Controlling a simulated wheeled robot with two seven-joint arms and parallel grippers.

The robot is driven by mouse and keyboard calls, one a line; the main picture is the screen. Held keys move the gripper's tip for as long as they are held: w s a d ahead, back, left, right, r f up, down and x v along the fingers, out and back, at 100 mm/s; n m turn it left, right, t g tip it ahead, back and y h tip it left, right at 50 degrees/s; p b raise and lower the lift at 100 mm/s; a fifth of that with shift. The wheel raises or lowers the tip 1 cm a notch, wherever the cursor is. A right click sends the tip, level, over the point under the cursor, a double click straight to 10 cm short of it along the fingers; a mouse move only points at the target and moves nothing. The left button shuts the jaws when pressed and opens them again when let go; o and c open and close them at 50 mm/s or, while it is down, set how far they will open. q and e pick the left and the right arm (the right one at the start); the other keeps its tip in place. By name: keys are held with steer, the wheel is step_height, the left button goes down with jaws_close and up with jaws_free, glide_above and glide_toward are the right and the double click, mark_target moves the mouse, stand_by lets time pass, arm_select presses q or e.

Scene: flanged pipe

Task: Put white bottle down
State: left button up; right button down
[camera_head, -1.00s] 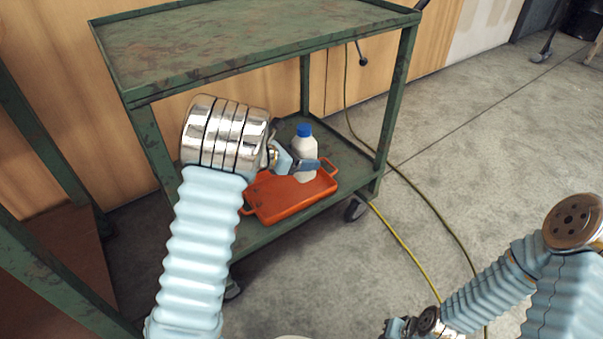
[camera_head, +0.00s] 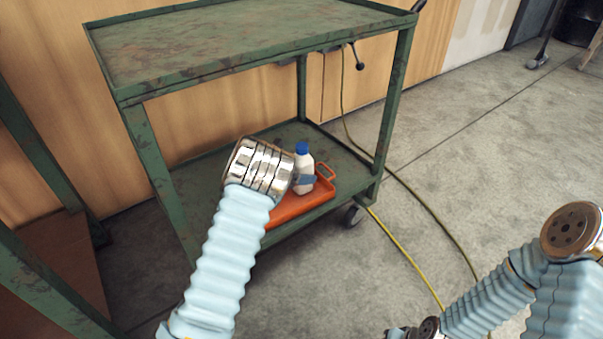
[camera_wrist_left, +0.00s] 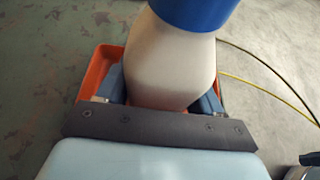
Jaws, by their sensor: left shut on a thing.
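The white bottle (camera_head: 304,172) with a blue cap stands upright, or nearly so, at the orange tray (camera_head: 300,208) on the cart's lower shelf. In the left wrist view the bottle (camera_wrist_left: 178,62) fills the middle, and my left gripper (camera_wrist_left: 165,95) is shut on it, with a finger on each side. The orange tray (camera_wrist_left: 99,68) shows behind and below it. In the head view my left wrist hides most of the fingers and the left part of the tray. I cannot tell whether the bottle's base touches the tray. My right gripper (camera_head: 398,333) is partly cut off at the bottom edge.
The green cart has a bare upper shelf (camera_head: 250,35) above my left arm and a lower shelf (camera_head: 205,185) with free room behind the tray. Cart posts (camera_head: 398,95) stand at the corners. A yellow cable (camera_head: 405,258) lies on the floor to the right.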

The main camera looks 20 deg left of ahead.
arm_select(q)
steer(key=o, duration=1.4)
steer(key=shift+f, duration=0.1)
steer(key=shift+c, duration=0.2)
steer(key=shift+r, duration=0.25)
steer(key=p+v, duration=0.1)
steer(key=v, duration=1.1)
steer(key=shift+p, duration=0.4)
steer(key=shift+f, duration=0.15)
